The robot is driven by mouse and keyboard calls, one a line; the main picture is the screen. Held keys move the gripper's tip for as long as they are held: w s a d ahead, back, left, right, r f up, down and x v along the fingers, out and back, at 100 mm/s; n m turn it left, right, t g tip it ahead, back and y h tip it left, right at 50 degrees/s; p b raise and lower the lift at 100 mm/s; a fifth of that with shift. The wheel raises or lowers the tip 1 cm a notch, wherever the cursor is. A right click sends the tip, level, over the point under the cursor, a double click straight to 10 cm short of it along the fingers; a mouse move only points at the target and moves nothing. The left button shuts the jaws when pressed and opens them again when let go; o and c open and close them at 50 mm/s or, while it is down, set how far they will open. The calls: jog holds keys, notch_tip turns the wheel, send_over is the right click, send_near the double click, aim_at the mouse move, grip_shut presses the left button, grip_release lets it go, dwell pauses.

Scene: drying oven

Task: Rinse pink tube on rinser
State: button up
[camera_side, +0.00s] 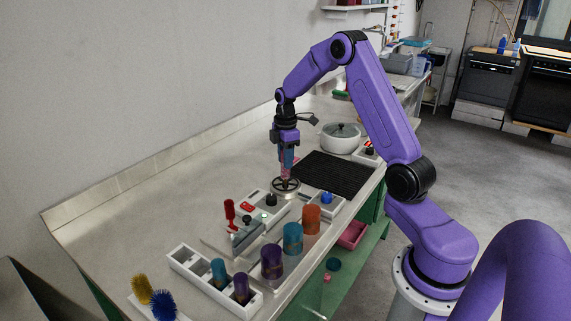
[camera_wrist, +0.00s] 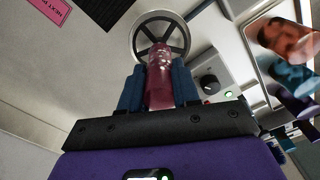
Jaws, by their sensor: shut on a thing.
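My gripper (camera_side: 287,166) points down above the counter, shut on the pink tube (camera_side: 285,173). In the wrist view the pink tube (camera_wrist: 159,75) sits between the two blue fingers of my gripper (camera_wrist: 159,88), and its far end overlaps the rinser. The rinser (camera_side: 285,187) is a round metal ring with dark spokes. It also shows in the wrist view (camera_wrist: 182,36), right beyond the tube. In the side view the tube is just over the rinser; I cannot tell whether they touch.
A black mat (camera_side: 335,174) and a lidded white pot (camera_side: 341,138) lie behind the rinser. Orange (camera_side: 311,219), teal (camera_side: 292,238) and purple (camera_side: 272,261) tubes stand in front, near a white rack (camera_side: 192,267). A control box with a black knob (camera_wrist: 209,84) is beside the rinser. The counter's left is clear.

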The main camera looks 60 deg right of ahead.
dwell(0.4)
jog(key=shift+r, duration=1.4)
